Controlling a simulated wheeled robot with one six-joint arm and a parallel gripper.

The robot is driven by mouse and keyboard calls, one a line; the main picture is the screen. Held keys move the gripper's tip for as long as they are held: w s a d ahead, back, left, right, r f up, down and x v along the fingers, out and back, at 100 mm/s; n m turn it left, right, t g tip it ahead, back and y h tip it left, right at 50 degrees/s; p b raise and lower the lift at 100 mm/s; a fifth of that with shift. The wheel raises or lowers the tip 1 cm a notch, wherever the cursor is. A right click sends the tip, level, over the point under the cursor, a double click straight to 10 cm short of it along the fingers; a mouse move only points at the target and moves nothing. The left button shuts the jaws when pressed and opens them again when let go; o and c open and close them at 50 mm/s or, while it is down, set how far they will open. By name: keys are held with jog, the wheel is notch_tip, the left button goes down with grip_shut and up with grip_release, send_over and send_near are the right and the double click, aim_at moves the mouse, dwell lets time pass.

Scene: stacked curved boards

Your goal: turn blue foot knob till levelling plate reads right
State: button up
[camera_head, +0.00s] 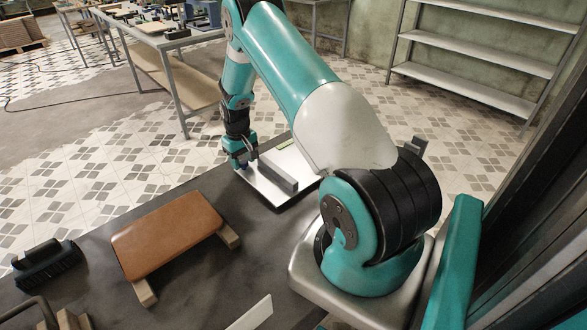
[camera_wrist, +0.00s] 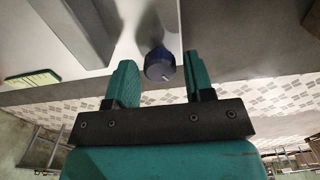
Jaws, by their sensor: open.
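The levelling plate (camera_head: 262,193) is a pale flat plate at the far edge of the dark table, with a grey bar (camera_head: 278,175) across it. In the wrist view the plate (camera_wrist: 143,14) shows at the top. The blue foot knob (camera_wrist: 160,64) is dark blue and round with a light mark on its face, at the plate's corner. My gripper (camera_wrist: 159,68) is open, one teal finger on each side of the knob, with gaps visible. In the head view my gripper (camera_head: 239,160) hides the knob. A yellow-green level vial (camera_wrist: 31,79) lies on the plate; its reading is too small to tell.
A brown padded board (camera_head: 167,233) on wooden feet lies on the table left of the plate. A black brush-like object (camera_head: 45,263) stands at the far left. A workbench (camera_head: 160,38) and grey shelves (camera_head: 480,50) stand beyond on the tiled floor.

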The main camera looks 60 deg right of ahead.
jog(key=c, duration=0.6)
jog(key=m, duration=0.3)
jog(key=shift+m, duration=0.3)
jog(key=shift+m, duration=0.8)
